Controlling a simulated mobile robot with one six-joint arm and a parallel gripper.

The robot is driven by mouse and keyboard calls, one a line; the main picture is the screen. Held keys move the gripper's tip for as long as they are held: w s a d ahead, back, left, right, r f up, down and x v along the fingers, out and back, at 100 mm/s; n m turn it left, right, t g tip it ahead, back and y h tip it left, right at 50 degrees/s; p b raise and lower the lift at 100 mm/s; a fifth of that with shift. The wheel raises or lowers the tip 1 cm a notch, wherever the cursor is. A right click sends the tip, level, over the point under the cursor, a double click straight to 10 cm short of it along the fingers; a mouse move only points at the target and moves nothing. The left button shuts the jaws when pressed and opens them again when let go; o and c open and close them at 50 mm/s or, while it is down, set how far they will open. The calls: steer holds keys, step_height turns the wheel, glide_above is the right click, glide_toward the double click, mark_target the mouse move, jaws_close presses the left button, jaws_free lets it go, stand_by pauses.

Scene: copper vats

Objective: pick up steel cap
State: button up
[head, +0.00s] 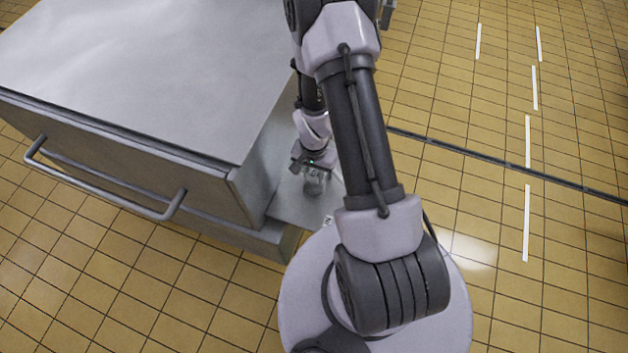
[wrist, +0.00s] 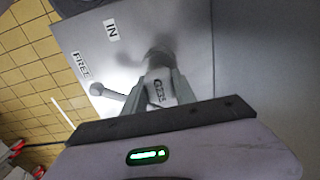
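My gripper (head: 314,178) points down at a small steel shelf (head: 290,207) beside the large steel cabinet. In the wrist view, its two grey fingers (wrist: 158,88) stand either side of a pale grey, marked piece (wrist: 158,92), which may be the steel cap. I cannot tell whether the fingers press on it. A darker round shape lies just beyond the fingertips; it may be part of the same thing or a reflection.
The large steel cabinet (head: 150,70) with a bar handle (head: 100,187) stands left of my arm. Yellow tiled floor with white dashes lies open to the right.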

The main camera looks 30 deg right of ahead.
jaws_close()
step_height(320, 180, up, 10)
steer(key=p, duration=0.4)
step_height(320, 180, up, 6)
steer(key=p, duration=0.4)
steer(key=shift+r, duration=0.25)
stand_by(0.3)
